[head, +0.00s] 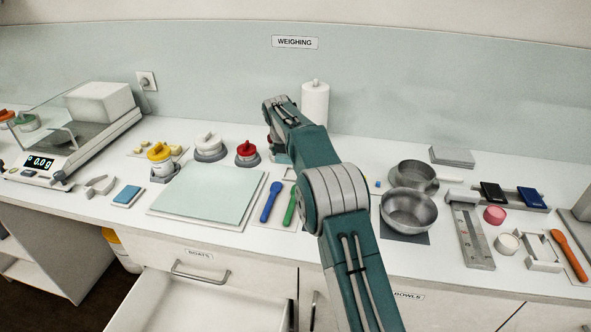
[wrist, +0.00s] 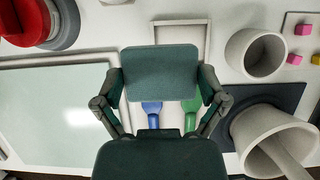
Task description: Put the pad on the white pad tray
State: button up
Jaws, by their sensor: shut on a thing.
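My gripper (wrist: 161,84) is shut on a dark teal pad (wrist: 160,62), a flat rounded rectangle held between its two fingers in the wrist view. A white shallow tray with a raised rim (wrist: 180,33) lies beyond and below the pad, partly covered by it; I take it for the pad tray. The pad appears to be above the counter, but its height is unclear. In the head view my gripper (head: 274,145) is at the back middle of the counter, with its fingers and the pad mostly hidden by my arm.
A red-lidded jar (head: 246,152) and pale board (head: 208,195) stand left of my gripper. Blue (head: 271,201) and green (head: 290,205) spoons lie nearer. A white roll (head: 315,103) stands behind. In the wrist view a cup (wrist: 257,54) and mortar (wrist: 272,140) stand right. An open drawer (head: 190,300) is in front.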

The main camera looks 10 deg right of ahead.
jog(key=shift+d+f, duration=0.65)
jog(key=shift+f, duration=0.1)
jog(key=f, duration=0.1)
jog(key=d+f, duration=0.1)
jog(key=f, duration=0.3)
jog(key=shift+w+d, duration=0.15)
jog(key=shift+d, duration=0.2)
jog(key=o, duration=0.5)
jog(key=v, duration=1.2)
